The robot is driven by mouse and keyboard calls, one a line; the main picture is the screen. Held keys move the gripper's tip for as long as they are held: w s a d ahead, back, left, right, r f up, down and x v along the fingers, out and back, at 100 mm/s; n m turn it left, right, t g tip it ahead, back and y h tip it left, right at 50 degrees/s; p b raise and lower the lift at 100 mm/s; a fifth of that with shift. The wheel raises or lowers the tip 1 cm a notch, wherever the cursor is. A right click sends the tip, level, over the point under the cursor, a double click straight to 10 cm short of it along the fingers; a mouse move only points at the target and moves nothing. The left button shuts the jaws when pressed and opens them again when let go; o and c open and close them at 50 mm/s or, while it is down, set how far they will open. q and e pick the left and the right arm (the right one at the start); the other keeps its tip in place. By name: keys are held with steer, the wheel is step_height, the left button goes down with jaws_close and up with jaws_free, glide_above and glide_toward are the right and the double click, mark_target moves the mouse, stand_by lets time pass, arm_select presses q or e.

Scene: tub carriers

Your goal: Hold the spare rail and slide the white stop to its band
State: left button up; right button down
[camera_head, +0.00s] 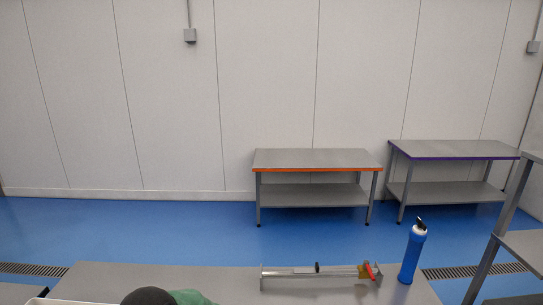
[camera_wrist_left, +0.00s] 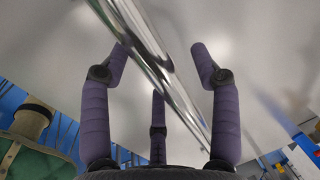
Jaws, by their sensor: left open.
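A shiny metal rail (camera_wrist_left: 150,60) runs diagonally through the left wrist view, from top left to lower right. My left gripper (camera_wrist_left: 158,52) is open, its purple fingers spread on both sides of the rail and not closed on it. In the head view a metal rail (camera_head: 290,272) lies along the grey table, with a small dark piece (camera_head: 317,267) on it and yellow and red parts (camera_head: 368,271) at its right end. I cannot tell whether both views show one rail. No white stop can be made out clearly. My right gripper is not in view.
A blue bottle (camera_head: 412,254) with a black top stands at the right of the grey table (camera_head: 225,277). Something green (camera_head: 192,297) shows at the front edge, and green also shows low in the left wrist view (camera_wrist_left: 35,160). Two benches stand by the wall.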

arm_select(q)
step_height(320, 180, up, 12)
steer(key=s, duration=0.2)
steer(key=shift+s, duration=0.15)
steer(key=shift+s+f, duration=0.1)
steer(key=shift+f, duration=0.1)
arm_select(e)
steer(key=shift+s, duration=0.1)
